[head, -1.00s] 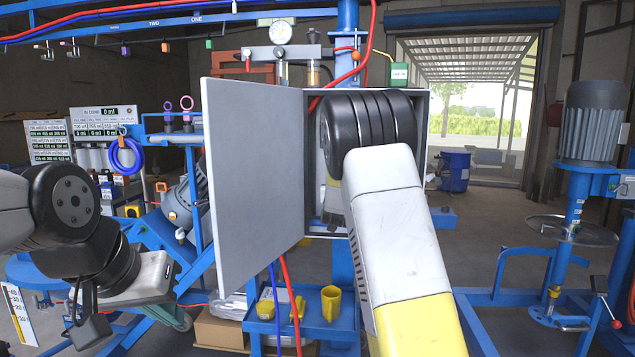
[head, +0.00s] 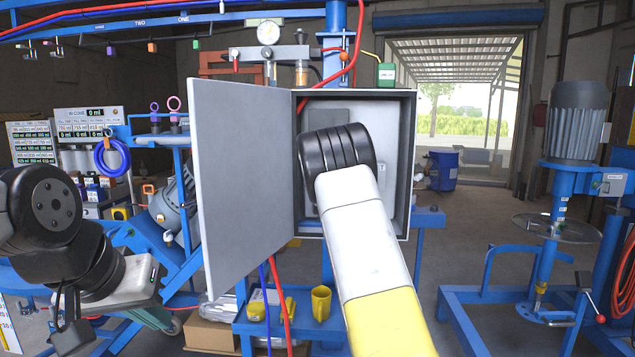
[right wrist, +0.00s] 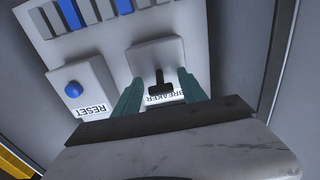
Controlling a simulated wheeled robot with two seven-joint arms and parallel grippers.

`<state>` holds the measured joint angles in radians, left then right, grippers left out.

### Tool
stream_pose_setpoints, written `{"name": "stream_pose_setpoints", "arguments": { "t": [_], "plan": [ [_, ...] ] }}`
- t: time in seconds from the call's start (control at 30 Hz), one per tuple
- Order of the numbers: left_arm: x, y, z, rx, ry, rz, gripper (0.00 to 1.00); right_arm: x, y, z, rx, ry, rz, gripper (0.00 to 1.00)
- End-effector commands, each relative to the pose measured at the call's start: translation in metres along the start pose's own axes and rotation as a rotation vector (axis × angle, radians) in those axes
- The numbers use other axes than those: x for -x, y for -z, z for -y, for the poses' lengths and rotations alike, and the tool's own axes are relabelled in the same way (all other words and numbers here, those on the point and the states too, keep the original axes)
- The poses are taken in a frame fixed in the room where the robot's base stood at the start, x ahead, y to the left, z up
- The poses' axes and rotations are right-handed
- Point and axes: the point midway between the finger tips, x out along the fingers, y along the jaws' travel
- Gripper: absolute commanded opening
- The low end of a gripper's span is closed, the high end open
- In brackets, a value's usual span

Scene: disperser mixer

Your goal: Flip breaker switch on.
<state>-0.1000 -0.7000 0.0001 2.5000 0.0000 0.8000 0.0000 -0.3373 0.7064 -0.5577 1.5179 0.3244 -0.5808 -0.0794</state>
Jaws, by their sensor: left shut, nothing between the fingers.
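The electrical cabinet (head: 405,130) stands open in the head view, its grey door (head: 240,170) swung out to the left. My right arm reaches into it and hides its own gripper and the switch there. In the right wrist view, the breaker switch (right wrist: 160,84) is a black toggle on a pale plate, above a BREAKER label. My right gripper (right wrist: 161,92) is open, its green fingers on either side of the label and the toggle's lower part. Contact cannot be told. My left gripper (head: 160,320) is shut and empty at the lower left.
A blue RESET button (right wrist: 74,90) sits beside the breaker plate, with a row of blue and grey modules above. The cabinet walls enclose my right gripper. A blue shelf with a yellow mug (head: 321,303) is below. A mixer (head: 578,130) stands at right.

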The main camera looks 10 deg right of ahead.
Motion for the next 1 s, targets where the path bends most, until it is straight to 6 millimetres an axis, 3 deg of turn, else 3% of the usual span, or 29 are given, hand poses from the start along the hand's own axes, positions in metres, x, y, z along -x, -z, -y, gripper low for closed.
{"name": "stream_pose_setpoints", "arguments": {
  "t": [0.03,0.23,1.0],
  "plan": [
    [0.0000,0.0000,0.0000,0.000,0.000,0.000,0.00,0.0001,0.0001,0.0001,0.000,0.000,0.000,0.37],
    [0.0000,0.0000,0.0000,0.000,0.000,0.000,0.00,0.0002,0.0000,0.0001,0.000,0.000,0.000,0.00],
    [0.0000,0.0000,0.0000,0.000,0.000,0.000,0.00,-0.0022,0.0070,0.0004,0.000,0.001,0.170,0.00]
  ]
}}
